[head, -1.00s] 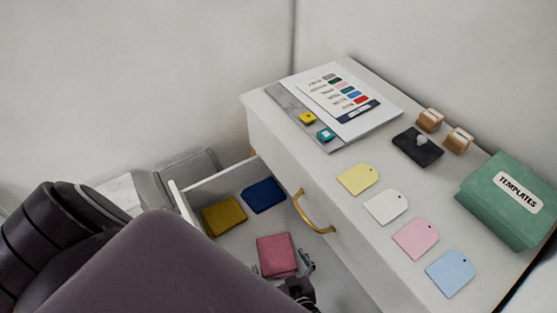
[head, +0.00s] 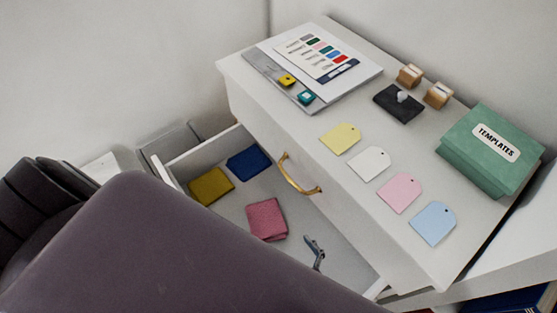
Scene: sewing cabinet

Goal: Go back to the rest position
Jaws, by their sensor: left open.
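My left arm crosses the lower left of the head view. Only a finger of my left gripper (head: 315,253) shows past the arm, over the open drawer (head: 337,231), to the right of the pink folded cloth (head: 267,219) and apart from it. The gripper is open with nothing seen in it; the rest of it is hidden behind my arm. The pink cloth lies in the drawer with a mustard cloth (head: 211,187) and a blue cloth (head: 249,162). My right gripper is not in view.
The cabinet top (head: 310,122) holds yellow, white, pink and blue tags, a green templates box (head: 490,150), a black pad (head: 399,103), two wooden blocks and a colour chart (head: 318,55). The brass drawer handle (head: 298,178) juts out near the gripper.

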